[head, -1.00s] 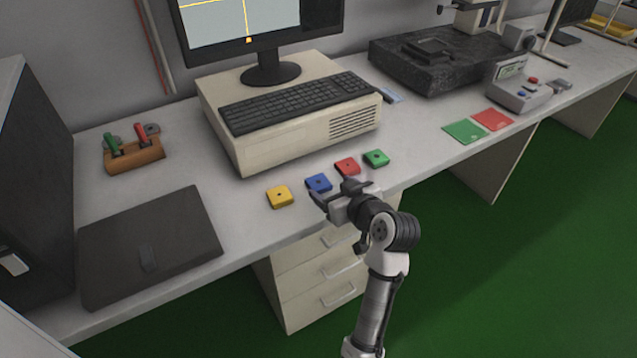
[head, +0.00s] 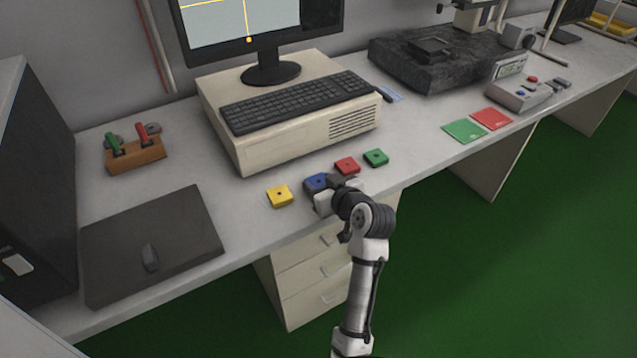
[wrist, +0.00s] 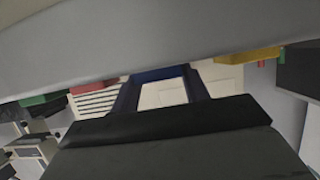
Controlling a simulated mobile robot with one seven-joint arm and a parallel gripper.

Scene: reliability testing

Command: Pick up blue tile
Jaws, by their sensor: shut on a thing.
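The blue tile (head: 316,182) lies on the desk between the yellow tile (head: 279,196) and the red tile (head: 347,166). My gripper (head: 322,190) is at the blue tile and shut on it; it partly hides the tile's near right side. In the wrist view, the blue tile (wrist: 160,74) shows as a dark blue strip at the tips of the two fingers. The yellow tile (wrist: 248,55) and the red tile (wrist: 85,88) show to either side of it there. The blue tile looks to be at desk level; I cannot tell any gap beneath it.
A green tile (head: 376,158) lies right of the red tile. A beige computer case (head: 290,135) with a keyboard (head: 297,102) stands just behind the tiles. A dark mat (head: 185,235) lies at left. The desk's front edge is close to my arm.

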